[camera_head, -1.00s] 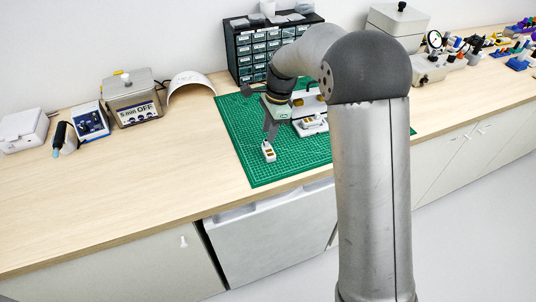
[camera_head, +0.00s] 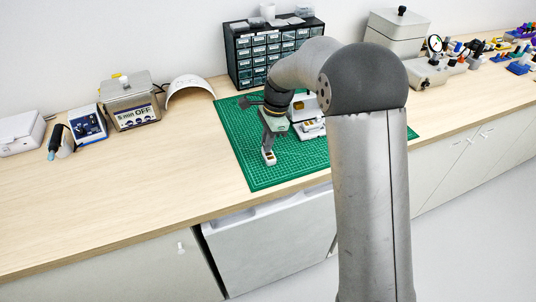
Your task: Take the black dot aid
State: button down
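My gripper (camera_head: 269,148) points down over a small white case (camera_head: 269,160) near the front of the green cutting mat (camera_head: 305,172). The fingertips are at the case or just above it; I cannot tell whether they touch. The case has small yellowish and dark inserts. I cannot make out the black dot aid; it may be too small or hidden by the fingers. Whether the fingers are open or shut is too small to tell. A second white holder (camera_head: 312,131) with yellowish inserts sits further back on the mat, partly behind my arm.
A dark drawer cabinet (camera_head: 262,52) stands behind the mat. To the left are a cleaner labelled "5 min OFF" (camera_head: 130,103), a blue-fronted device (camera_head: 88,124) and a white box (camera_head: 20,132). A dial gauge stand (camera_head: 435,68) is at right. The bench front left is clear.

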jog(key=shift+r, duration=0.15)
jog(key=shift+r+p, duration=1.3)
jog(key=shift+r, duration=0.1)
